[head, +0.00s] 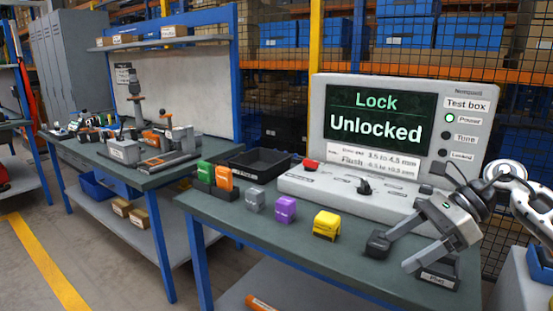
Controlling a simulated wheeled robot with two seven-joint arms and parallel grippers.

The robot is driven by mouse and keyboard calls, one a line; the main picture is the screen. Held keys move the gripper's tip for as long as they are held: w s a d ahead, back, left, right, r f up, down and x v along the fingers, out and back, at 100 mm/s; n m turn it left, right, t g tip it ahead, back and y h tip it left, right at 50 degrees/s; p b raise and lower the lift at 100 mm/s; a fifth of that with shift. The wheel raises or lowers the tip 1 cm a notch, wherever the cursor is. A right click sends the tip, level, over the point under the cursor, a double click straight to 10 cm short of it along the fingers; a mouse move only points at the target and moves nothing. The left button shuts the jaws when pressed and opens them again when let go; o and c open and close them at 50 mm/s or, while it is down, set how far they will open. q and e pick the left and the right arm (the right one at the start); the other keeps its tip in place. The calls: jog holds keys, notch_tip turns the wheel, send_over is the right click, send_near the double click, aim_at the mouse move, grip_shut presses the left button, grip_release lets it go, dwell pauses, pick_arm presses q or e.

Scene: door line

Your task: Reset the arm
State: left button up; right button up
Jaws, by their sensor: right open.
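My right gripper (396,252) comes in from the right and hangs over the front right of the green-topped bench (290,243). Its two fingers are apart, with nothing seen between them. A small dark block (378,244) shows at the tip of one finger; I cannot tell if they touch. A dark labelled piece (439,277) sits below the gripper. The grey test box (325,187) stands behind the gripper, and its screen (378,119) reads "Lock Unlocked". My left gripper is not in view.
A yellow block (326,226), a purple block (285,209) and a grey block (255,200) stand in a row on the bench. Green (205,172) and orange (224,177) blocks sit at the left by a black tray (262,165). A second bench (150,181) stands left.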

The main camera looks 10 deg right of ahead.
jog(key=s+a+f+m+t+y, duration=0.1)
jog(key=a+f+m+t+y, duration=0.1)
jog(key=a+m+t+y, duration=0.4)
jog(key=s+a+f+m+t+y, duration=0.1)
jog(key=a+f+m+y, duration=0.15)
jog(key=a+m, duration=0.75)
jog(key=s+d+f+m+t+h, duration=0.1)
jog(key=s+f+m+h, duration=0.6)
jog(key=f+m, duration=0.4)
jog(key=s+d+f+m+t+h, duration=0.1)
jog(key=s+f+m+h, duration=0.7)
jog(key=m, duration=1.3)
notch_tip(320, 180, down, 4)
jog(key=shift+s+d+f+m, duration=0.15)
jog(key=shift+s+m, duration=0.15)
jog(key=shift+s, duration=0.6)
jog(key=shift+h, duration=0.25)
